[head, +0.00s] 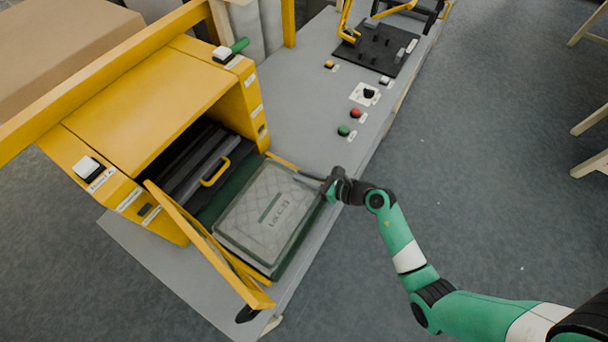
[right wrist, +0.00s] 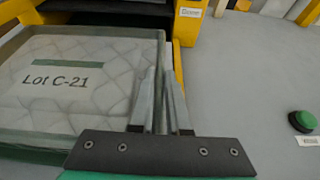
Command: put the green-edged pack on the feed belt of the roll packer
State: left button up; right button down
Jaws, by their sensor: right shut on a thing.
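The green-edged pack (head: 265,205) is a quilted white slab in clear wrap, with a green stripe and the print "Lot C-21". It lies at or just over the dark green feed belt (head: 304,243), in front of the yellow roll packer's opening (head: 190,165); I cannot tell if its whole underside touches. My right gripper (head: 318,181) is shut on the pack's right edge. In the right wrist view its fingers (right wrist: 165,88) are close together at the edge of the pack (right wrist: 75,85). My left gripper is not in view.
Slanted yellow guides (head: 205,245) flank the belt. A dark flap with a yellow handle (head: 214,172) is inside the opening. Green (head: 343,130) and red (head: 356,112) buttons and a black fixture plate (head: 380,47) are farther back.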

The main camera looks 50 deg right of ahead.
jog(key=c, duration=0.9)
grip_release()
jog(key=shift+f, duration=0.1)
jog(key=shift+r, duration=0.3)
jog(key=shift+r+p, duration=0.5)
jog(key=shift+r, duration=0.1)
jog(key=p+v, duration=0.3)
jog(key=v, duration=0.9)
jog(key=shift+f, duration=0.25)
